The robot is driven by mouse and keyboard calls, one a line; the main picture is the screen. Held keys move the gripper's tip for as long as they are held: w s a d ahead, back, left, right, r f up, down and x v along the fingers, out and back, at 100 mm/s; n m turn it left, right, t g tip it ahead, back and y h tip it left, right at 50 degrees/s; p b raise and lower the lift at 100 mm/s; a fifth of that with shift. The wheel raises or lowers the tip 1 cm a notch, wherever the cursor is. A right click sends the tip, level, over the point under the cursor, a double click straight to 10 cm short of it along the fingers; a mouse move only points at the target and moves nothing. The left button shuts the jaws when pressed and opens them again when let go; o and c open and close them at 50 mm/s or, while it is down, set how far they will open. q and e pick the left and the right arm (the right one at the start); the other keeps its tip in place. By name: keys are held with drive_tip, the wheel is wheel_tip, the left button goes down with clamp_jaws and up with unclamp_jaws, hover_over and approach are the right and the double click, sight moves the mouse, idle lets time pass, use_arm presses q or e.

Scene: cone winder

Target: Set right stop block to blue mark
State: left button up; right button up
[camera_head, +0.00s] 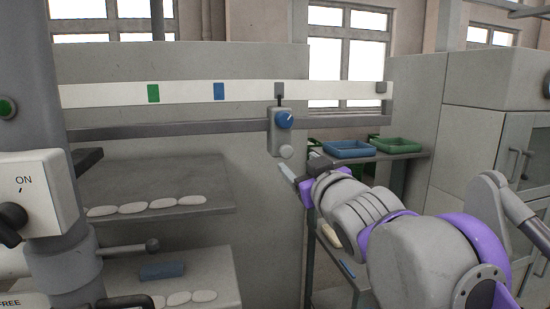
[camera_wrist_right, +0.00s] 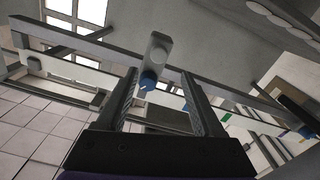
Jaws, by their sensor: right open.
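The right stop block (camera_head: 272,135) is a grey block on the dark rail, with a blue knob (camera_head: 285,119) and a pale round knob (camera_head: 286,152) below it. Its pointer reaches up to the white scale, well right of the blue mark (camera_head: 219,91). My right gripper (camera_head: 302,170) is open just below and in front of the block. In the right wrist view the block (camera_wrist_right: 157,46) and its blue knob (camera_wrist_right: 148,80) show between the open fingers of my gripper (camera_wrist_right: 158,76). I see no contact. My left gripper is not in view.
A green mark (camera_head: 153,93) lies left of the blue one. The rail (camera_head: 170,130) runs below the scale. Shelves with white pieces stand lower left. A post with an ON box (camera_head: 35,190) stands at the left. Blue and green trays (camera_head: 348,149) are behind on the right.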

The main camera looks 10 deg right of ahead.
sight(287, 153)
drive_tip(key=w+p, duration=0.1)
drive_tip(key=w, duration=0.9)
drive_tip(key=shift+f, duration=0.15)
clamp_jaws()
idle(1.0)
